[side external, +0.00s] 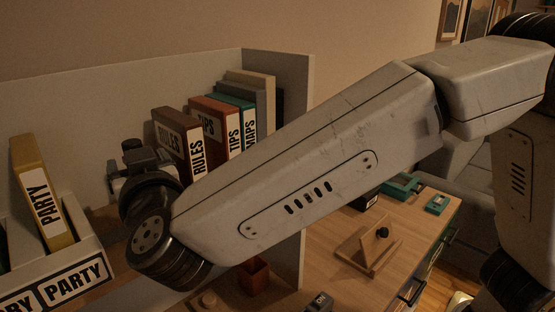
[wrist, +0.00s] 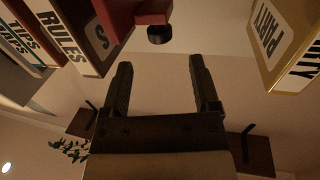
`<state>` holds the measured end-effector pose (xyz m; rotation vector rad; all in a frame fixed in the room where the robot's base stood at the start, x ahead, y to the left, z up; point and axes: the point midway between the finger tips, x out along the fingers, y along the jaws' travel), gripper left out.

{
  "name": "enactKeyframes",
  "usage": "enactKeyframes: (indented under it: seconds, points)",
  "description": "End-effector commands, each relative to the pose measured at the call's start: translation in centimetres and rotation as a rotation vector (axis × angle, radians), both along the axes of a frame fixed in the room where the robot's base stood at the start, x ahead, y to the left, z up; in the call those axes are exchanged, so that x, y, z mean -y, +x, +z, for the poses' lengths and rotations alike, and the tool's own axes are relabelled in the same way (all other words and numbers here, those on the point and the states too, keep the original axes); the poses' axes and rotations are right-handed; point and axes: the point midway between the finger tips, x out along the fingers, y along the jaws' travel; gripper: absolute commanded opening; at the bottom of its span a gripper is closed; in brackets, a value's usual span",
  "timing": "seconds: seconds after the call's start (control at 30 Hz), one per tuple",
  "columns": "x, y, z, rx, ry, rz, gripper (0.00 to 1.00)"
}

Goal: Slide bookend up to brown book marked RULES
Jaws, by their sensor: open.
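The brown book marked RULES (side external: 180,140) stands upright on the shelf, at the left end of a row of books. It also shows at the upper left of the wrist view (wrist: 73,32). A dark red bookend (wrist: 118,14) with a black knob (wrist: 160,35) shows at the top of the wrist view, beside the RULES book; I cannot tell whether they touch. I cannot make the bookend out in the side view. My gripper (wrist: 160,62) is open and empty, its fingertips pointing toward the knob but apart from it.
An orange-brown TIPS book (side external: 222,125) and a teal MAPS book (side external: 243,118) stand right of RULES. A yellow PARTY book (side external: 38,190) stands in a bin (side external: 90,245) at the left. A wooden desk (side external: 320,255) with small objects lies below my arm.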

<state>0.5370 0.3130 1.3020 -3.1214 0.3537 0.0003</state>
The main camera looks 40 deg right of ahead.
Motion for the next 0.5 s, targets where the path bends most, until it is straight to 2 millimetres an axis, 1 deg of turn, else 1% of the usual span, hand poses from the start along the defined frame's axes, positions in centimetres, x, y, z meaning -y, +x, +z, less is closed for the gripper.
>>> enactKeyframes:
  seconds: [0.03, 0.3, 0.5]
  points:
    - [0.3, 0.7, 0.0, 0.0, -0.001, -0.003, 0.78]
    - [0.9, 3.9, 0.0, 0.001, 0.0, -0.002, 0.78]
    - [1.2, 5.3, 0.0, 0.0, 0.0, 0.0, 0.78]
